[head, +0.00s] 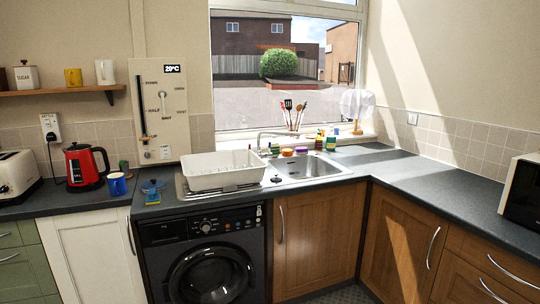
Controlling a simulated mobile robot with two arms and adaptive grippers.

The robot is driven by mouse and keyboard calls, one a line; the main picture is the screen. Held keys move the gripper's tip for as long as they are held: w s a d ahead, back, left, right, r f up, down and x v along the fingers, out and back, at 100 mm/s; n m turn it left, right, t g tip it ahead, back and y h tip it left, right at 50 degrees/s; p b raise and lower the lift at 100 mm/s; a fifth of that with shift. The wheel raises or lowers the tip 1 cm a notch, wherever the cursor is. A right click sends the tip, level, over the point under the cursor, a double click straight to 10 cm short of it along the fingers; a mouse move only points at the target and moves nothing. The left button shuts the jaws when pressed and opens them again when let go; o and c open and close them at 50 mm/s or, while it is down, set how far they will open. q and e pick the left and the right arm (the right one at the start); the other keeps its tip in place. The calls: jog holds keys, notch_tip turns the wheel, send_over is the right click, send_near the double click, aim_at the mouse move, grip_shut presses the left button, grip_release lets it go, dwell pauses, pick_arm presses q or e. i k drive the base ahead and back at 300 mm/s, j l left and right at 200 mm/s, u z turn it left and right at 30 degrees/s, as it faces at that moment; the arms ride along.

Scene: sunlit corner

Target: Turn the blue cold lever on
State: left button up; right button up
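The sink (305,168) is set in the dark counter below the window, with a thin pale tap (262,134) at its back edge. A small blue piece (276,179) shows at the sink's front left rim; it is too small to tell whether it is the cold lever. A blue item (152,186) also lies on the counter left of the dish rack, its shape unclear. I cannot make out for certain which blue thing is the cold lever, or its position. Neither of my grippers is in view.
A white dish rack (222,170) stands left of the sink. A red kettle (84,166), a blue mug (117,184) and a toaster (17,174) stand further left. The right counter (430,185) is largely clear.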

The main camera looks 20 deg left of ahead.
aim_at(269, 154)
jog(key=i+l+u, duration=0.15)
jog(key=i, duration=0.35)
jog(key=i+l+u, duration=0.2)
jog(key=i+l, duration=0.15)
jog(key=i, duration=0.1)
